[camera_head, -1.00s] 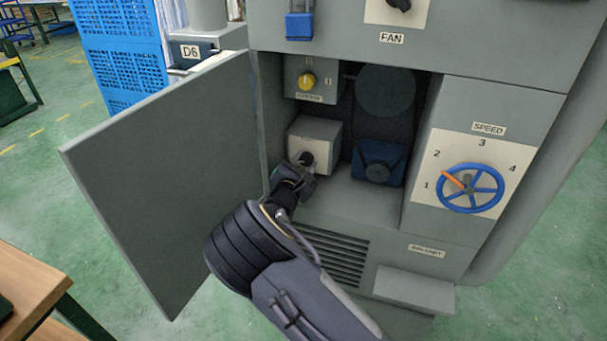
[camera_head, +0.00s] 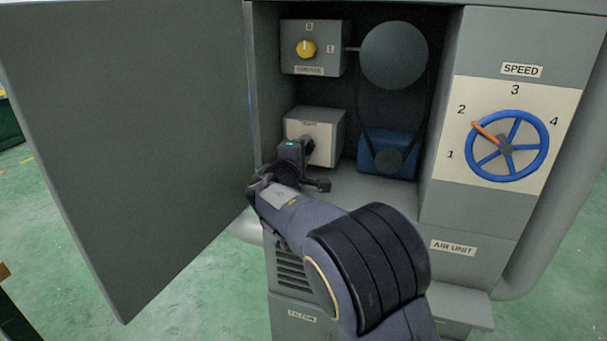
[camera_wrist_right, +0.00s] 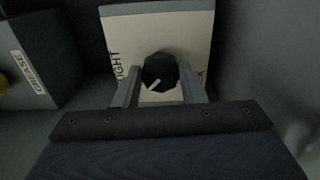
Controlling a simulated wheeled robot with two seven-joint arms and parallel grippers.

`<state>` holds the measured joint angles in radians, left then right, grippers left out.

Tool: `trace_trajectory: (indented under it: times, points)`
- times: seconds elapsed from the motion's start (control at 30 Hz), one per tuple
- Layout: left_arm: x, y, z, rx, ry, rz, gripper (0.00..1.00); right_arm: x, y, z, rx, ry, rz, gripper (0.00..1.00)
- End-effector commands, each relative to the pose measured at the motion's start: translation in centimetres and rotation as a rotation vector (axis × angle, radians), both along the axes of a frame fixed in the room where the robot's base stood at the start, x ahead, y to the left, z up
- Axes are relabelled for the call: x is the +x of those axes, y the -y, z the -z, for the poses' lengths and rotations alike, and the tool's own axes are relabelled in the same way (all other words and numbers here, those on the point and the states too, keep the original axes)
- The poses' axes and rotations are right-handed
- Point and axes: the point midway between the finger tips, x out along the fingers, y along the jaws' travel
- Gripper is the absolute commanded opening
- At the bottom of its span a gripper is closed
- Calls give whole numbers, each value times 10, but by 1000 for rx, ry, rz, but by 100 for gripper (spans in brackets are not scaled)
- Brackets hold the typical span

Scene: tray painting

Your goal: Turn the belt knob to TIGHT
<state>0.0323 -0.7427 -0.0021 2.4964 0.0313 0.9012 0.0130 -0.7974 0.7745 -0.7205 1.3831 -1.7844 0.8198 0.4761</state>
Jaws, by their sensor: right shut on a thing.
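The belt knob (camera_wrist_right: 159,70) is black with a pale pointer mark, on the light front plate of a grey box (camera_head: 326,135) inside the open cabinet. In the right wrist view it sits between the two fingers of my right gripper (camera_wrist_right: 160,90), which is shut on it. The pale mark slants to the lower left there. Lettering reading "IGHT" (camera_wrist_right: 117,66) stands on the plate left of the knob. In the head view my right gripper (camera_head: 293,152) covers the knob. My left gripper is not in view.
The cabinet door (camera_head: 130,150) stands open on the left. A yellow grease knob (camera_head: 306,49) is above. A belt runs from a large pulley (camera_head: 394,55) to a blue motor (camera_head: 372,142) on the right. The blue speed wheel (camera_head: 544,153) is farther right.

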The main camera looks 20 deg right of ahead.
Motion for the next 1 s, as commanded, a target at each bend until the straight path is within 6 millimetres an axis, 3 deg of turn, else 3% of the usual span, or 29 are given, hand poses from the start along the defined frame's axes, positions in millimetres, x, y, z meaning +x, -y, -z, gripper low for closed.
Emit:
trace_trajectory:
  times: [0.03,0.4,0.6,1.0]
  points:
    - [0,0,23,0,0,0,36,0,1,11,43,29,1,14]
    - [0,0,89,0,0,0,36,0,0,9,329,222,1,14]
    - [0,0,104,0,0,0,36,0,0,6,468,315,1,14]
    - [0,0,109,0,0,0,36,1,-1,3,641,430,1,14]
